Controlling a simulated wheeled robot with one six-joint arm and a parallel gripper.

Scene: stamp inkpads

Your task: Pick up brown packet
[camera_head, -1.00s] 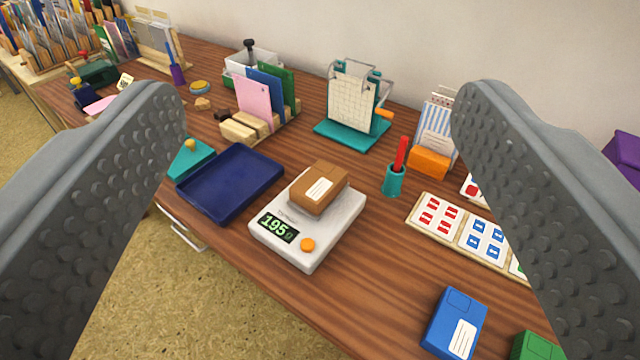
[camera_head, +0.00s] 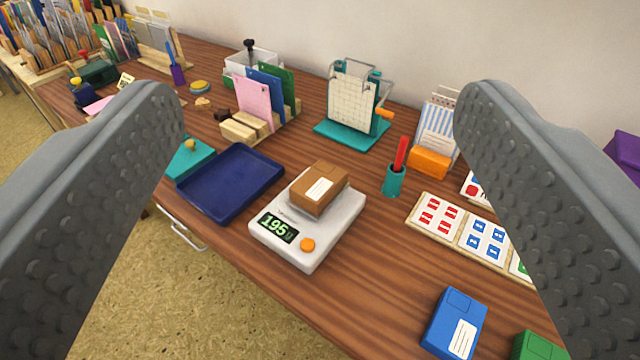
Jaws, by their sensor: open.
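The brown packet (camera_head: 328,181) is a small box with a white label on top. It rests on the light grey scale (camera_head: 335,232), whose display reads about 195. My gripper (camera_head: 318,100) is open, with one grey studded finger at each side of the picture. The packet shows between the fingers, farther off on the table, and nothing is held.
A dark blue tray (camera_head: 230,181) lies just left of the scale. A teal cup (camera_head: 394,182) with a red pen stands to the right. A blue packet (camera_head: 455,322) and a stamp sheet (camera_head: 462,235) lie at right. A teal calendar stand (camera_head: 353,132) is behind.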

